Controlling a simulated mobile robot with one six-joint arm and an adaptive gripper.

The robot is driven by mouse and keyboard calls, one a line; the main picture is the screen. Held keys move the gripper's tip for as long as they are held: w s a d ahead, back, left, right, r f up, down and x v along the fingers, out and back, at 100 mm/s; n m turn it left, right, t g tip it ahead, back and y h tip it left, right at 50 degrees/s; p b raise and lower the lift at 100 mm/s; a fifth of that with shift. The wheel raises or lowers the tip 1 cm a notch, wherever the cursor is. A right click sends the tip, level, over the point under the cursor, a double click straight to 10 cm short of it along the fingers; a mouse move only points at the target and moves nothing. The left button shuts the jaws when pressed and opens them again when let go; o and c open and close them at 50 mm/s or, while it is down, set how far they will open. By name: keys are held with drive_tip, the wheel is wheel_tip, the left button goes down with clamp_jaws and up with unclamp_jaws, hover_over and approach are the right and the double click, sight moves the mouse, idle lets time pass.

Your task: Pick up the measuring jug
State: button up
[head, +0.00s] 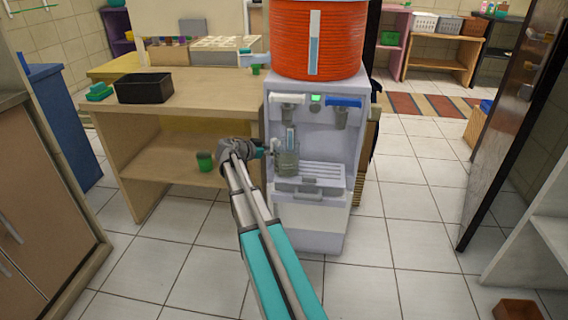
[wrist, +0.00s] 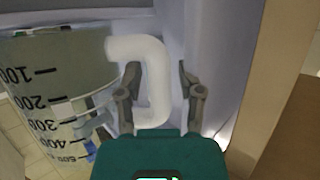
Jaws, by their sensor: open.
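The measuring jug (head: 288,161) is a clear jug at the left tap of the water cooler (head: 310,240), by its drip tray. In the wrist view the jug (wrist: 62,75) fills the left side, with black marks from 100 to 500 and a white handle (wrist: 152,62). My gripper (head: 268,149) is at the jug's left side in the head view. In the wrist view my gripper (wrist: 157,80) is open, with one finger on each side of the handle. I cannot tell whether a finger touches it.
An orange water tank (head: 318,40) sits on the cooler. A wooden table (head: 190,98) stands to the left with a black bin (head: 144,88) on it and a green cup (head: 205,161) on its lower shelf. A dark door (head: 510,110) is at the right. The tiled floor (head: 420,220) between is clear.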

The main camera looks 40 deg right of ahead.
drive_tip(key=shift+d+f, duration=0.15)
drive_tip(key=shift+d, duration=0.25)
clamp_jaws()
idle(0.4)
